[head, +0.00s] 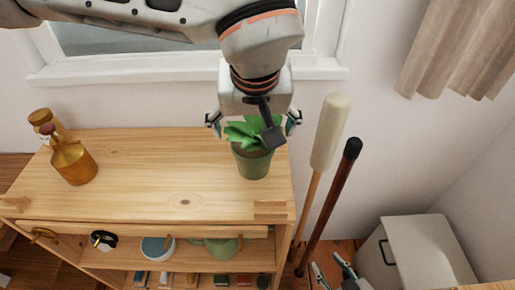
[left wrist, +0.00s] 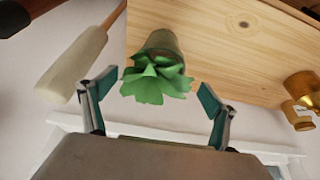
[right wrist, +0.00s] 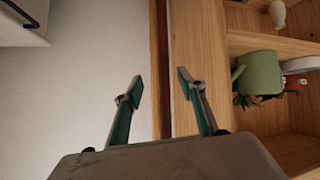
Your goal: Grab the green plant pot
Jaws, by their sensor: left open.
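The green plant pot (head: 253,163) stands upright on the right end of the wooden cabinet top, with a leafy green plant (head: 243,132) in it. In the left wrist view the pot (left wrist: 163,41) and its leaves (left wrist: 157,80) lie ahead, between the spread fingers. My left gripper (head: 254,122) is open above and behind the pot, its fingers on either side of the leaves. I see no contact with the pot. My right gripper (head: 332,272) is low at the right of the cabinet; in the right wrist view its fingers (right wrist: 160,88) are apart and empty.
The wooden cabinet (head: 150,205) has gold bottles (head: 72,162) at its left. A watering can (head: 215,249) and other small items are on its shelves. Two long handles, one pale-topped (head: 329,130) and one dark (head: 335,195), stand right of it. A white box (head: 428,250) is further right.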

